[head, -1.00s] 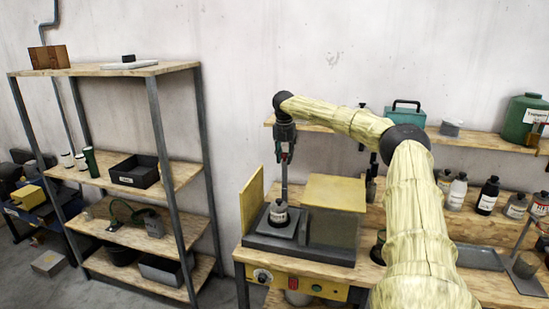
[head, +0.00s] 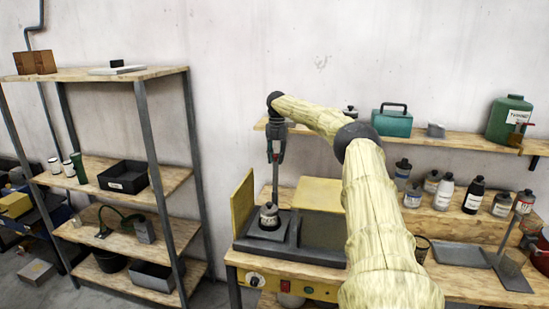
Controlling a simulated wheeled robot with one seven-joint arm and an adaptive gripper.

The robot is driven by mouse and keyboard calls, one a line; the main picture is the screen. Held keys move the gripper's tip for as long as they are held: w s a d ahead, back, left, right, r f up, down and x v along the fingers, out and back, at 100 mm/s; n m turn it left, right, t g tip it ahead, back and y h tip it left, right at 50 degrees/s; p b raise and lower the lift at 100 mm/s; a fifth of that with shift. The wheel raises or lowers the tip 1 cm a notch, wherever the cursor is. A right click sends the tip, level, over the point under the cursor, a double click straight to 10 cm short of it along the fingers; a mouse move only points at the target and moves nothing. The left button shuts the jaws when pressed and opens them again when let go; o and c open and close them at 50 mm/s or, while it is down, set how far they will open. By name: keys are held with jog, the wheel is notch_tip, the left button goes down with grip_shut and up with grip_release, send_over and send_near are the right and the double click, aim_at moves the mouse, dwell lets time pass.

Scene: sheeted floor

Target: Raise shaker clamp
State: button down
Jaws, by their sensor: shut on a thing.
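The shaker is a dark grey tray unit (head: 249,246) with a yellow front panel, on the bench in the middle. A small dark bottle with a pale label (head: 269,218) stands upright in it. The shaker clamp shows as a thin vertical grey rod (head: 275,188) just behind and above the bottle. My gripper (head: 275,159) points down at the top of this rod and is shut on it. The exact grip is small and partly unclear. Whether the clamp's lower end touches the bottle cannot be told.
Yellow lids (head: 320,194) stand open beside the shaker. A wall shelf (head: 440,139) with a teal case (head: 392,122) and green jug (head: 508,119) runs behind my arm. Several bottles stand at right. A storage rack (head: 150,178) stands left, with a gap before the bench.

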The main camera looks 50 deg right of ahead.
jog(key=shift+d, duration=0.1)
jog(key=c, duration=1.3)
grip_release()
jog(key=shift+o, duration=0.7)
jog(key=shift+d+f, duration=0.2)
jog(key=shift+d, duration=0.15)
jog(key=shift+m, duration=0.6)
jog(key=d+r, duration=0.3)
jog(key=r, duration=0.1)
jog(key=s+d+r, duration=0.1)
jog(key=d+r, duration=0.2)
jog(key=s+d+r, duration=0.1)
jog(key=d+r, duration=0.2)
jog(key=r, duration=0.1)
jog(key=shift+s+d+r, duration=0.1)
jog(key=shift+d+r, duration=0.2)
jog(key=shift+s, duration=0.1)
